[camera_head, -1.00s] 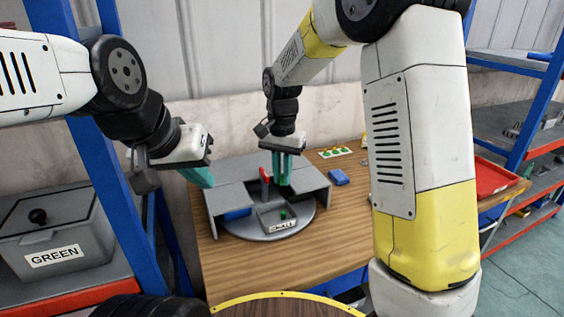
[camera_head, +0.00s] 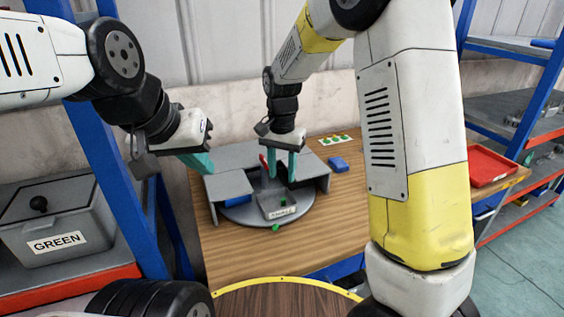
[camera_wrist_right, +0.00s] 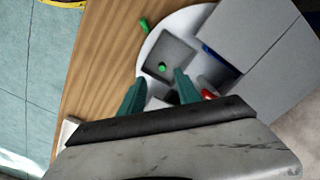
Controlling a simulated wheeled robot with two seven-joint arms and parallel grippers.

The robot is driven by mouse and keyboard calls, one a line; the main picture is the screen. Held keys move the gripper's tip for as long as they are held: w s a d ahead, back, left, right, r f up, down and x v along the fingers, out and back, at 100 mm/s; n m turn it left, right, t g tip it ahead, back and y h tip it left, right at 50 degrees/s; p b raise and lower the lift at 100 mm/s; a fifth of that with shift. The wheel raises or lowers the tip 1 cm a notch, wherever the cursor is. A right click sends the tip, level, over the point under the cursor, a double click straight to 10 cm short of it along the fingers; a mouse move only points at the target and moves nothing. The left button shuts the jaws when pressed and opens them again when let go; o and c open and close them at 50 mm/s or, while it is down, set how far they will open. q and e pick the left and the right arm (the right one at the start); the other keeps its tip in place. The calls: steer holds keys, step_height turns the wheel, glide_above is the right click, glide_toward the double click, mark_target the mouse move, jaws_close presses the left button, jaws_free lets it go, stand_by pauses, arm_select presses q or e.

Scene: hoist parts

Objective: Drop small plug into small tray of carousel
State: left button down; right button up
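The carousel (camera_head: 240,212) is a grey round base on the wooden table, partly covered by grey panels. Its small tray (camera_head: 268,201), labelled SMALL, faces the front; it also shows in the right wrist view (camera_wrist_right: 180,50). One small green plug (camera_wrist_right: 162,67) shows inside the tray in the wrist view. Another green piece (camera_head: 276,227) is outside the tray at the base's front rim, also in the wrist view (camera_wrist_right: 144,25); I cannot tell if it rests there. My right gripper (camera_head: 282,170) is open and empty, just behind the tray. My left gripper (camera_head: 198,160) is left of the carousel, its opening unclear.
A red upright part (camera_head: 264,160) stands by the right fingers. A blue block (camera_head: 338,164) and a board with green pieces (camera_head: 335,139) lie on the table. A red tray (camera_head: 488,167) is at the right. A GREEN-labelled bin (camera_head: 60,225) sits on the left shelf.

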steer(key=shift+r, duration=0.1)
step_height(320, 180, up, 8)
steer(key=shift+f, duration=0.2)
steer(key=s+d+r+n+t+y, duration=0.1)
steer(key=s+d+r+n+t, duration=0.1)
steer(key=s+d, duration=0.5)
steer(key=s+d+r+n+t+y, duration=0.1)
steer(key=s+d+r+n+t, duration=0.2)
steer(key=s+d, duration=0.4)
steer(key=s+r+t, duration=0.1)
steer(key=s+r, duration=0.1)
steer(key=s, duration=0.4)
steer(key=shift+r, duration=0.3)
steer(key=shift+s+d, duration=0.1)
stand_by(0.8)
